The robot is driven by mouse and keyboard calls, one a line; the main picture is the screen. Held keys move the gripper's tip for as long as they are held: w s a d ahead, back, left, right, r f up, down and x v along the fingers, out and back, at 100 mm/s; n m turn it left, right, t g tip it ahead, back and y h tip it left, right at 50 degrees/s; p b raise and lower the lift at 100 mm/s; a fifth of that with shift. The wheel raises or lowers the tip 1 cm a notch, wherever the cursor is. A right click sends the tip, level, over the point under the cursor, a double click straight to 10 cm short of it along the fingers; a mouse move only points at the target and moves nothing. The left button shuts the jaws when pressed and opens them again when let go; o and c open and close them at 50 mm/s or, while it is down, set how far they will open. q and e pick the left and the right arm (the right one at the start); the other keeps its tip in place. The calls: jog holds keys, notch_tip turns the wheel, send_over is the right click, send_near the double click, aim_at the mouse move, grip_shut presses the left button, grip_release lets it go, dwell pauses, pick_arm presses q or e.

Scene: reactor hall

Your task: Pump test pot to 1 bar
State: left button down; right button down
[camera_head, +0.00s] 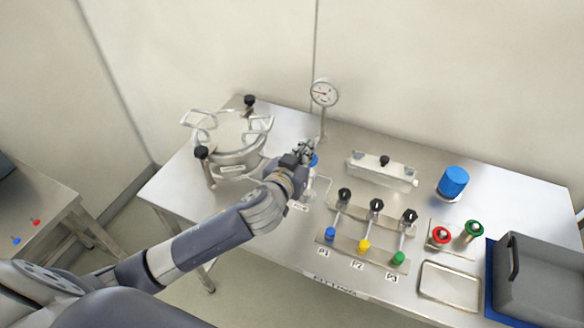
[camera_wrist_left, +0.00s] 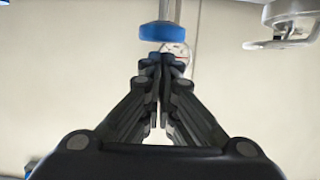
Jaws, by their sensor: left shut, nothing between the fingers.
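The metal test pot (camera_head: 238,150) stands at the back left of the steel table, with wire handles and black clamp knobs. It shows partly in the left wrist view (camera_wrist_left: 292,14). A round dial gauge (camera_head: 323,92) stands on a post behind my left gripper; its reading is too small to tell. My left gripper (camera_head: 306,150) is shut and empty, beside a blue knob (camera_head: 314,161) on an upright stem. In the left wrist view the blue knob (camera_wrist_left: 168,32) is just beyond the fingertips (camera_wrist_left: 160,62); I cannot tell whether they touch. My right gripper is not in view.
Valves P1 (camera_head: 330,234), P2 (camera_head: 364,244) and P3 (camera_head: 398,258) line the front. A metal block (camera_head: 382,170), blue cylinder (camera_head: 453,182), red (camera_head: 440,236) and green (camera_head: 473,231) knobs, an empty tray (camera_head: 449,286) and a grey case (camera_head: 545,280) are to the right.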

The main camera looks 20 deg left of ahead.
pick_arm(q)
jog(key=b+v, duration=0.2)
jog(key=v, duration=0.7)
jog(key=shift+s+b, duration=0.3)
jog(key=shift+b, duration=0.1)
